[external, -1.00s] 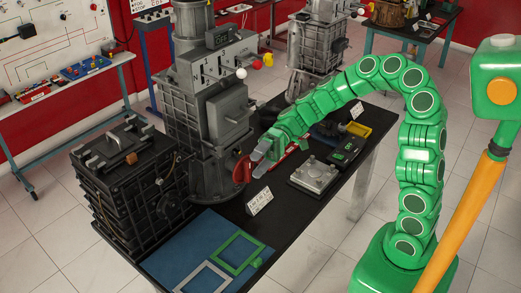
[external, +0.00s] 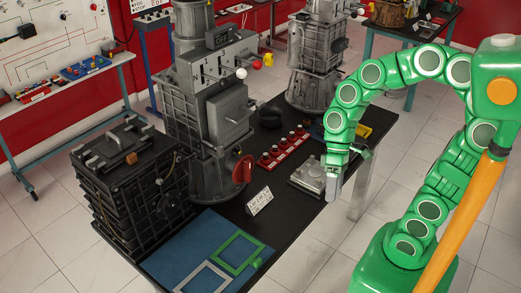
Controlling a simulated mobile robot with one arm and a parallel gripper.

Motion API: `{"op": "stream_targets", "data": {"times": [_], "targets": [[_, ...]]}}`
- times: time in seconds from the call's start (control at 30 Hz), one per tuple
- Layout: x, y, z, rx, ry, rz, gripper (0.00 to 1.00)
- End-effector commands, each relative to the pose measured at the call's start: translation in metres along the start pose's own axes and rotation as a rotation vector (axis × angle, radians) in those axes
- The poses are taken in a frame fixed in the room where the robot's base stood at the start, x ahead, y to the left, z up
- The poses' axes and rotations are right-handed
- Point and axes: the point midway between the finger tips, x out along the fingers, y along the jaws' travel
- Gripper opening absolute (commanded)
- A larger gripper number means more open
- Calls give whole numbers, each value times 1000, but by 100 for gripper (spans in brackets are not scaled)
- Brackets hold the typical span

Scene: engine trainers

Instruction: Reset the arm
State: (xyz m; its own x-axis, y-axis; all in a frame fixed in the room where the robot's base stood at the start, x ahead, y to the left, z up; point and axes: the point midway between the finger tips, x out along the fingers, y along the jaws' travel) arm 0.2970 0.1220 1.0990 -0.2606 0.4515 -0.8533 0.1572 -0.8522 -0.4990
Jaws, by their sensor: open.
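My green arm arches up from its base at the right and bends down over the right edge of the black table (external: 288,222). My gripper (external: 333,187) hangs pointing down beside the grey metal block on the table. It is open, and nothing shows between its fingers. The red handwheel (external: 242,170) sits on the lower part of the tall grey engine trainer (external: 210,120), well to the left of my gripper and apart from it.
A red strip with several knobs (external: 283,146) and a grey metal block (external: 308,176) lie on the table. A white sign (external: 260,200) stands near its front edge. A blue mat (external: 200,245) holds a green frame (external: 238,252) and a grey frame. Open floor lies right of the table.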

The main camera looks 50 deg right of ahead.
Motion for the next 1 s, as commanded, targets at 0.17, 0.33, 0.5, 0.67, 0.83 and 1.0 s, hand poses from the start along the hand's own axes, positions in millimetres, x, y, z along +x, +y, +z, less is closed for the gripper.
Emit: {"op": "stream_targets", "data": {"times": [0.17, 0.33, 0.5, 0.67, 0.83, 1.0], "targets": [[-6, 30, 33, 66, 11, 168, 72], [-15, 59, 65, 146, 29, 315, 72], [-25, 82, 90, 218, 51, 426, 72], [-31, 92, 102, 255, 64, 477, 78], [-42, 95, 86, 280, 108, 491, 100], [-72, 101, 33, 380, 234, 489, 100]]}}
